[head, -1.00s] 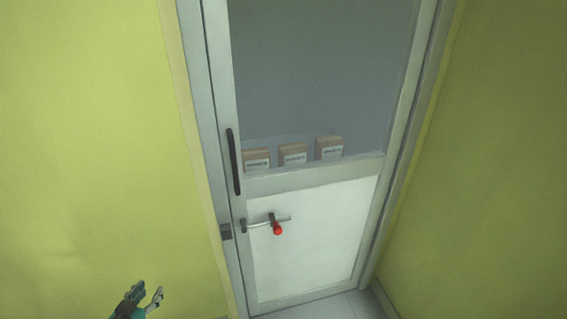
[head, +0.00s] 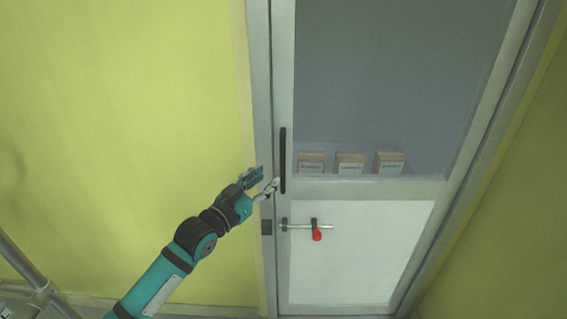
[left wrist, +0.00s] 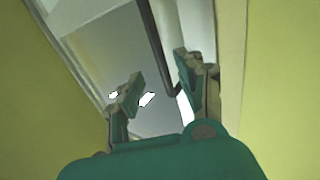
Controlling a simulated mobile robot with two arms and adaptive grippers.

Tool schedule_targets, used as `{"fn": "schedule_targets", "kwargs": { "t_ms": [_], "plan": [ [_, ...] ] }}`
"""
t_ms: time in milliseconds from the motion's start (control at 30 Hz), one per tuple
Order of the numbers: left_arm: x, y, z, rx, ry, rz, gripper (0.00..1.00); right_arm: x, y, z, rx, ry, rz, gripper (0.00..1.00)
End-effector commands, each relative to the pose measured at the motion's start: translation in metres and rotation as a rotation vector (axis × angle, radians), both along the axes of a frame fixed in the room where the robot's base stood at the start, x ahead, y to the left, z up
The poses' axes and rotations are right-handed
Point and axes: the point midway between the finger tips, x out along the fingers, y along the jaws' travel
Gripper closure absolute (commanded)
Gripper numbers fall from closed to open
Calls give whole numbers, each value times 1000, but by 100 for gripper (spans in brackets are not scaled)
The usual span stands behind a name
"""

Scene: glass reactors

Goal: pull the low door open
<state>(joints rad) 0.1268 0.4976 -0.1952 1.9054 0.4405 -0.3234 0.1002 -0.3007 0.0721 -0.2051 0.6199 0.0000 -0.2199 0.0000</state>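The door (head: 348,189) stands shut in its frame, with a grey glass pane above and a white lower panel (head: 360,255). A black vertical bar handle (head: 283,160) is on its left edge; it also shows in the left wrist view (left wrist: 155,40). Below it is a horizontal metal latch bar with a red knob (head: 317,234). My left gripper (head: 269,178) is open, just left of the handle's lower end. In the left wrist view its fingers (left wrist: 158,72) are spread, with the handle's end appearing between them. Contact cannot be told. My right gripper is not in view.
Several small brown boxes with white labels (head: 349,162) sit behind the glass. Yellow-green walls (head: 120,130) flank the door on both sides. Metal tubing (head: 40,280) shows at the bottom left. Nothing stands in front of the door's lower panel.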

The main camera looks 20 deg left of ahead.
Motion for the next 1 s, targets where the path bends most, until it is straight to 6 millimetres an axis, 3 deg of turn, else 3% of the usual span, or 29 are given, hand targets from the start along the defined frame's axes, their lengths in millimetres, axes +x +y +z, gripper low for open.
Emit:
{"fn": "schedule_targets", "kwargs": {
  "t_ms": [200,400,833,1000],
  "plan": [
    [45,-14,1,-2,-2,1,62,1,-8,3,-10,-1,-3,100],
    [69,-22,0,-1,0,0,62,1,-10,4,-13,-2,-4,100],
    [77,-24,-1,0,0,1,63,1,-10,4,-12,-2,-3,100],
    [77,-24,-1,0,0,1,85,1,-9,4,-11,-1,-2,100]
  ]
}}
